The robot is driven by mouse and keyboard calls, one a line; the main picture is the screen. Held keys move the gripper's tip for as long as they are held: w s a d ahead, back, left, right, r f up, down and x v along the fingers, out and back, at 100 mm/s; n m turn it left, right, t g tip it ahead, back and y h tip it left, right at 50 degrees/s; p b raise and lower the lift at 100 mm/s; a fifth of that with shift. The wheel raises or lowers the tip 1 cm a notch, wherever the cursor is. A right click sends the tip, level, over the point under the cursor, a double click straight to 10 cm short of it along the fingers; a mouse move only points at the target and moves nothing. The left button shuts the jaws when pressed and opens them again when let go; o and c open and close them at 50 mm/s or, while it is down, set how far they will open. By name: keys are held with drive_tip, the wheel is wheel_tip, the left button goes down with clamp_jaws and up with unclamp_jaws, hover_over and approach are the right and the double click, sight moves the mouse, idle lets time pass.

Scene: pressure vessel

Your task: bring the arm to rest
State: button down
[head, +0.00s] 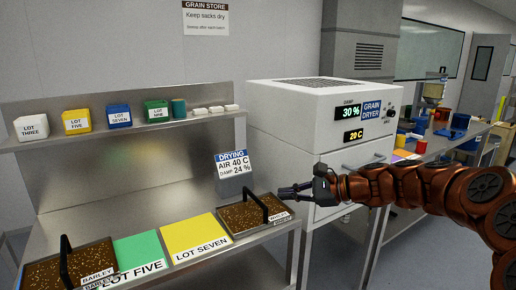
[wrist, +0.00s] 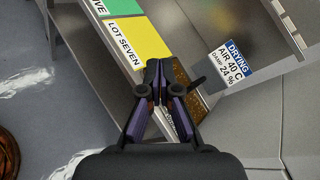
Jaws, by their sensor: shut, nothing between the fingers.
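My gripper (head: 284,190) is shut and empty. In the head view it reaches in from the right on my brown arm, in front of the grain dryer and at the right end of the steel bench. In the wrist view the gripper (wrist: 152,72) points toward the bench, its fingertips over the right-hand grain tray (wrist: 182,78). That grain tray (head: 238,222), with a black handle, stands on the bench in the head view. I cannot tell the gap between the fingers and the tray. The arm is stretched out to the left.
The white grain dryer (head: 318,112) reads 30 % and 20 C. A drying sign (head: 233,165) stands behind the tray. Yellow (head: 196,238) and green (head: 139,254) mats and a barley tray (head: 72,266) lie left. Coloured lot boxes (head: 119,116) line the shelf. Open floor (wrist: 30,105) lies beside the bench.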

drive_tip(key=s+a+f+n+g+h+p, duration=0.25)
drive_tip(key=s+n, duration=0.25)
drive_tip(key=s, duration=0.6)
drive_tip(key=s+a+f+n+g+h+p, duration=0.1)
drive_tip(key=s+a+f+n+g+h, duration=0.2)
drive_tip(key=s, duration=0.8)
drive_tip(key=s+d+f+n+g+h+p, duration=0.1)
drive_tip(key=s+d+f+n+h, duration=0.3)
drive_tip(key=s+d, duration=1.2)
drive_tip(key=s+n+h+p, duration=0.1)
drive_tip(key=s+n+h, duration=0.1)
drive_tip(key=s+h, duration=0.1)
drive_tip(key=shift+s+n+g+h+p, duration=0.2)
drive_tip(key=shift+n+g+h+p, duration=0.15)
drive_tip(key=shift+n+h, duration=0.1)
